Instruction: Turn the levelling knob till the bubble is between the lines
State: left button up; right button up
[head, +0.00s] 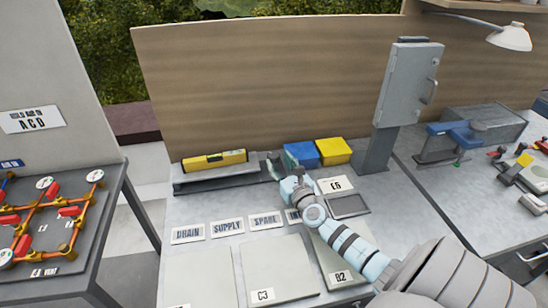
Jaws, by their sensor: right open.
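A yellow spirit level (215,160) lies on a long grey bar (222,177) at the back of the workbench. Its dark vial window is too small for me to make out the bubble or the lines. My right gripper (276,168) is at the right end of the bar, with its arm coming in from the lower right. It is open. I cannot make out the levelling knob; the gripper covers the bar's right end. I cannot tell whether the fingers touch anything. My left gripper is out of view.
A blue box (301,154) and a yellow box (334,151) stand just behind and right of the gripper. A grey cabinet (408,85) on a post rises further right. Label plates such as SUPPLY (227,227) lie in front. A pipe board (50,215) is at left.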

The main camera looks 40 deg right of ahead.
aim_at(274, 155)
jog(key=b+x, duration=0.1)
jog(key=x, duration=0.4)
jog(key=c, duration=0.9)
